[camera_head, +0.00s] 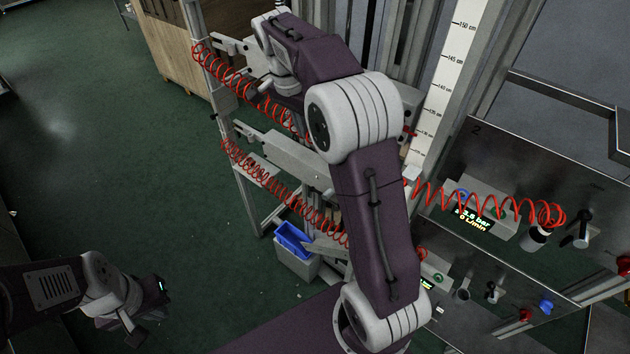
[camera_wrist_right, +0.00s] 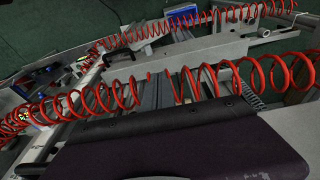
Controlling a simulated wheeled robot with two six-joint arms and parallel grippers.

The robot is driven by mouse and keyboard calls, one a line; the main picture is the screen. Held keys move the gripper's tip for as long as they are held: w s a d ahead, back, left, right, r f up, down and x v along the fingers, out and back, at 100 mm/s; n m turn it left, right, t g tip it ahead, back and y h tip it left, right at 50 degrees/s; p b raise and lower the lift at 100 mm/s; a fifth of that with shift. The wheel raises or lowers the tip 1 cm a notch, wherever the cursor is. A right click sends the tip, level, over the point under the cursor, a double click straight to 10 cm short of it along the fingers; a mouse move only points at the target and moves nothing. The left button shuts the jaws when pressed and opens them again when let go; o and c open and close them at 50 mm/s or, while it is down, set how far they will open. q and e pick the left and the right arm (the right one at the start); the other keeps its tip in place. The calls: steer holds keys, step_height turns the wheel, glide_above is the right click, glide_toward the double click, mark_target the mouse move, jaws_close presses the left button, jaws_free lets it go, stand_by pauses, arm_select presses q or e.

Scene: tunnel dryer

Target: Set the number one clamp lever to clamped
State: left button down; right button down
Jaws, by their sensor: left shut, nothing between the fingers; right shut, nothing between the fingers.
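A lever with a dark handle (camera_head: 580,236) stands on the dark panel marked 2 (camera_head: 530,165) at the right of the head view. A smaller lever (camera_head: 491,291) stands on the lower panel (camera_head: 480,320). No number 1 label is readable, so I cannot tell which lever is number one. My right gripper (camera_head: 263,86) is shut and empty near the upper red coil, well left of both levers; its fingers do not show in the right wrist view. My left gripper (camera_head: 137,334) is shut and empty at the lower left, over the green floor.
Red coiled hoses (camera_head: 265,105) hang beside my right arm; they also cross the right wrist view (camera_wrist_right: 110,95). A lit display (camera_head: 478,214), a blue knob (camera_head: 546,306) and a red knob (camera_head: 525,314) sit on the panels. A blue bin (camera_head: 293,240) stands below. The floor at left is clear.

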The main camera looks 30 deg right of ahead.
glide_above(316, 191)
steer(key=a+x, duration=0.1)
steer(key=x, duration=0.5)
steer(key=a+x, duration=0.1)
steer(key=x, duration=0.5)
steer(key=a+x, duration=0.1)
steer(key=x, duration=0.6)
steer(key=shift+a+f, duration=0.2)
steer(key=shift+f, duration=0.25)
steer(key=f, duration=0.2)
steer(key=f+p, duration=0.1)
steer(key=shift+s+a+f, duration=0.15)
steer(key=shift+a+f, duration=0.05)
steer(key=shift+a, duration=0.05)
steer(key=shift+s+f, duration=0.1)
steer(key=shift+f, duration=0.2)
